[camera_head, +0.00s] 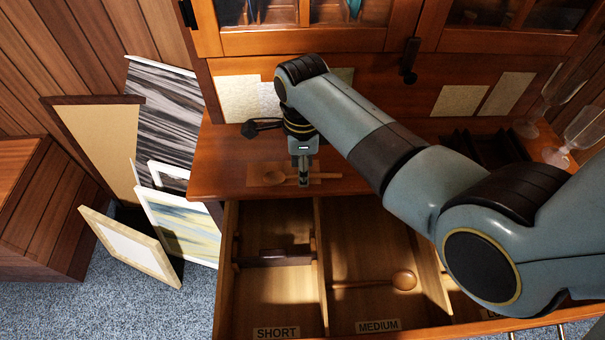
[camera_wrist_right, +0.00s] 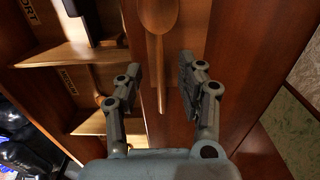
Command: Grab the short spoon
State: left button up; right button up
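The short wooden spoon (camera_head: 273,178) lies on a light patch of the cabinet ledge, its bowl to the left and its handle to the right. In the right wrist view the spoon (camera_wrist_right: 159,14) has its bowl at the top and its handle running down between the fingers. My right gripper (camera_head: 304,178) is above the handle, pointing down. In the wrist view the right gripper (camera_wrist_right: 160,68) is open, one finger on each side of the handle, with gaps visible. I cannot tell its exact height above the spoon. My left gripper is not in view.
An open drawer below has compartments labelled SHORT (camera_head: 276,333) and MEDIUM (camera_head: 378,326); another wooden spoon (camera_head: 403,281) lies in the medium one. A dark object (camera_head: 286,256) is in the short one. Glasses (camera_head: 583,130) stand at the right; frames (camera_head: 130,246) lean at left.

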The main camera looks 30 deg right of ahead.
jog(key=shift+f, duration=0.7)
grip_shut()
jog(key=shift+r, duration=0.1)
